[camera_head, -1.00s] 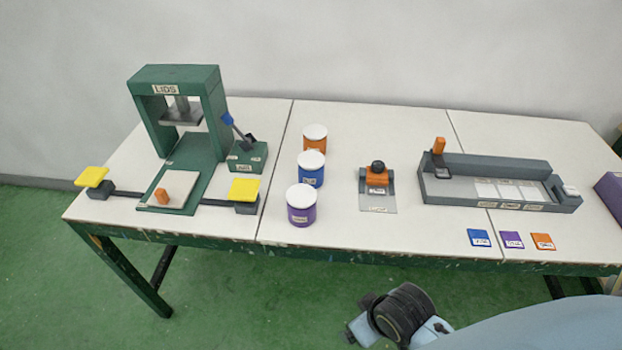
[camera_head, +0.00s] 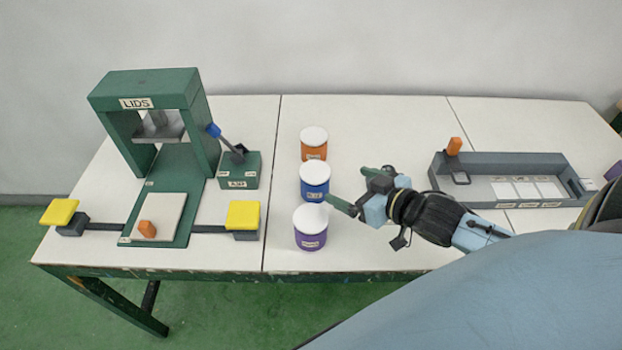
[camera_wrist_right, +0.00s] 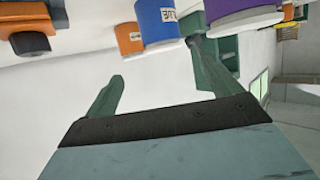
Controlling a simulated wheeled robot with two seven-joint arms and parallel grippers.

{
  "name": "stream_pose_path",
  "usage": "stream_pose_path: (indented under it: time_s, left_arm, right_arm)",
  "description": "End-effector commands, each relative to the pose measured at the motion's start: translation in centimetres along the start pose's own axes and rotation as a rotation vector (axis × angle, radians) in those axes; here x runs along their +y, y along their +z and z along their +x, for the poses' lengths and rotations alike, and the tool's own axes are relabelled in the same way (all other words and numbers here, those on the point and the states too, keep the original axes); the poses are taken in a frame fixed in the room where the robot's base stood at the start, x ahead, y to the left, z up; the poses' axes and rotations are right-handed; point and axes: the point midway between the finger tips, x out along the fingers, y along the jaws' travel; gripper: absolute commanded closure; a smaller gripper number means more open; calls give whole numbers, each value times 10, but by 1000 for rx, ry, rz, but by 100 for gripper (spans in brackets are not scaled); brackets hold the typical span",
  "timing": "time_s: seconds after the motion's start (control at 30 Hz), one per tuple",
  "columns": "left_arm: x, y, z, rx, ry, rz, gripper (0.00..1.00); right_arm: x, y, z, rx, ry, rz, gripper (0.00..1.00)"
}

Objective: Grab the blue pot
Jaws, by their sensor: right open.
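The blue pot (camera_head: 314,185) has a white lid and stands upright on the white table, between the orange pot (camera_head: 314,147) behind it and the purple pot (camera_head: 310,232) in front. My right gripper (camera_head: 348,185) is open and empty just to the right of the blue pot, fingers pointing at it. In the right wrist view the blue pot (camera_wrist_right: 157,22) shows beyond the gap between the open fingers (camera_wrist_right: 156,60). The purple pot (camera_wrist_right: 240,14) is beyond one finger. My left gripper is not in view.
A green lid press (camera_head: 200,130) with yellow pads stands at the left, beside a lever box (camera_head: 238,172). A grey tray (camera_head: 520,172) lies at the right. Neighbouring pots stand close.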

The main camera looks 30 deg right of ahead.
Motion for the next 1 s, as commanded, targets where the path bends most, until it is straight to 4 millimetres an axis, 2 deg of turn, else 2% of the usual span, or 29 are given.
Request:
stream_pose_path:
  time_s: [0.1, 0.3, 0.43, 0.67, 1.0]
  left_arm:
    - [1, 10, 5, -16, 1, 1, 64]
    - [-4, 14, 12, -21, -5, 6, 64]
    - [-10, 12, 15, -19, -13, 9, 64]
    - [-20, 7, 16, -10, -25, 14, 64]
    - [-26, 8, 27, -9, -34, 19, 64]
  right_arm:
    - [0, -1, 20, 4, 1, -2, 10]
    - [0, 0, 50, 3, 1, -1, 10]
    - [0, 0, 64, 0, 1, 0, 10]
    - [-1, -1, 75, -1, 1, -1, 10]
    - [-5, -4, 116, 0, 1, -2, 10]
